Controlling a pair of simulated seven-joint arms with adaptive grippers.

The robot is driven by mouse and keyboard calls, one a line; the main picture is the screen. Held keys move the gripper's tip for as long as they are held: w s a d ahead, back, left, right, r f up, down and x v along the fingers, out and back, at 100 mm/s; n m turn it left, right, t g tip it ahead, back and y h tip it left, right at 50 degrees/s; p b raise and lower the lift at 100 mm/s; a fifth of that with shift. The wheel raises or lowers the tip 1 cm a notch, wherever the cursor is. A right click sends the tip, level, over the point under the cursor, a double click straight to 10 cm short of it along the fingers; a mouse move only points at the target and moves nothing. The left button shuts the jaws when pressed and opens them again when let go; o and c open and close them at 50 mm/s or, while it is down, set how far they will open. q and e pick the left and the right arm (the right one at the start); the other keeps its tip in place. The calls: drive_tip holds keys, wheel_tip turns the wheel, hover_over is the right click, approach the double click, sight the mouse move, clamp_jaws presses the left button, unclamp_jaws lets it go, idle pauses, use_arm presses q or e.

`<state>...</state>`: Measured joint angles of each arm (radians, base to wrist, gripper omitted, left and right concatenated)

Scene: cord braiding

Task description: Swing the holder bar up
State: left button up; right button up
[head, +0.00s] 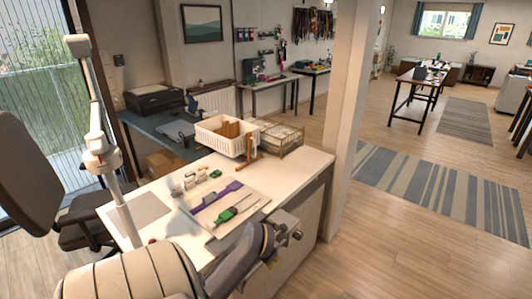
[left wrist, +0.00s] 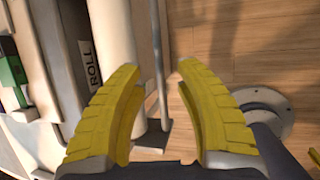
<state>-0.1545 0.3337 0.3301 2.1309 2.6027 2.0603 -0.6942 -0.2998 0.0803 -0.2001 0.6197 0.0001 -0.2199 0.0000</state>
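In the left wrist view my left gripper (left wrist: 157,68) is open, its two yellow ribbed fingers apart with nothing gripped between them. A thin grey metal bar (left wrist: 158,55), which looks like the holder bar, runs down between the fingers to a flat dark plate (left wrist: 152,138). A pale cylinder (left wrist: 112,30) lies beside the bar, next to a label reading ROLL (left wrist: 90,65). I cannot tell whether a finger touches the bar. In the head view my arm reaches the desk's near right edge and mostly hides this spot.
The white desk (head: 312,168) carries a white basket (head: 215,143), a wire rack (head: 284,139), a board with a purple strip (head: 215,199) and a green-handled tool (head: 228,214). A pale post (head: 347,130) stands behind its right end. Open wooden floor (head: 390,245) lies to the right.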

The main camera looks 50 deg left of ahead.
use_arm(q)
drive_tip(key=shift+v, duration=1.3)
